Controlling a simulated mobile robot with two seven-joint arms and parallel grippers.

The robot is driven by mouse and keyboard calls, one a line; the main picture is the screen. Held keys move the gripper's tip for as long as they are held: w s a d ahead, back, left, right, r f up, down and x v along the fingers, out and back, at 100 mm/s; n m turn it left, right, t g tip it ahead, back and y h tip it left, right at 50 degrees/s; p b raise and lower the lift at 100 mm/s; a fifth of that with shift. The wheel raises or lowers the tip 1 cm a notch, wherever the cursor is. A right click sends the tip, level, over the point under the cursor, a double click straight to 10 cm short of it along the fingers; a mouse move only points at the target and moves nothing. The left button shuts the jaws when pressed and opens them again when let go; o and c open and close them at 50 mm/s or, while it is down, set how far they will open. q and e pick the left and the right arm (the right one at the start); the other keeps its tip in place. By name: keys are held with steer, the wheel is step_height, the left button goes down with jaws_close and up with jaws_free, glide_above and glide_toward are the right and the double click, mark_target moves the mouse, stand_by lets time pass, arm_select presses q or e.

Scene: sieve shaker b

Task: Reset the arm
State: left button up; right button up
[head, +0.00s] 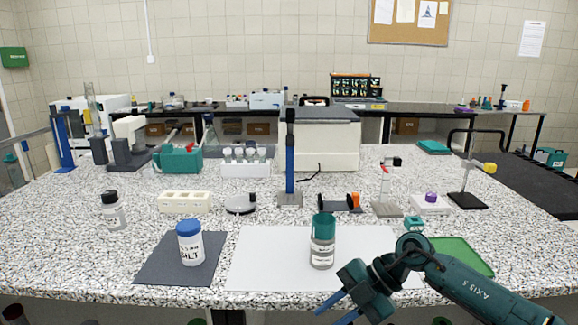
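My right arm comes in from the lower right. Its teal wrist and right gripper (331,314) hang over the front edge of the bench (90,262). The two blue fingers point down and left, with a gap between them and nothing seen held. The gripper is in front of and below the white mat (265,262). On that mat stands a clear jar with a teal top (322,240), upright and apart from the gripper. My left gripper is not in view.
A salt jar with a blue lid (190,243) stands on a dark mat (152,268) at left. A green tray (465,255) lies beside my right arm. A blue sieve-shaker-like post (290,165), a tube rack (246,165) and small stands fill the bench behind.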

steer(key=s+a+m+t+y, duration=0.4)
steer(key=s+m+t+y, duration=0.15)
steer(key=y, duration=0.25)
steer(key=s+d+f+m+t+h, duration=0.6)
steer(key=s+d+f+m+h, duration=0.85)
steer(key=f, duration=0.35)
steer(key=a+r+m+p, duration=0.1)
steer(key=a+m+p, duration=0.1)
steer(key=a+m, duration=0.1)
steer(key=a+r+m+p, duration=0.1)
steer(key=p, duration=0.1)
steer(key=shift+s+a+r+m, duration=0.2)
steer(key=shift+r+m, duration=0.1)
steer(key=shift+m, duration=0.1)
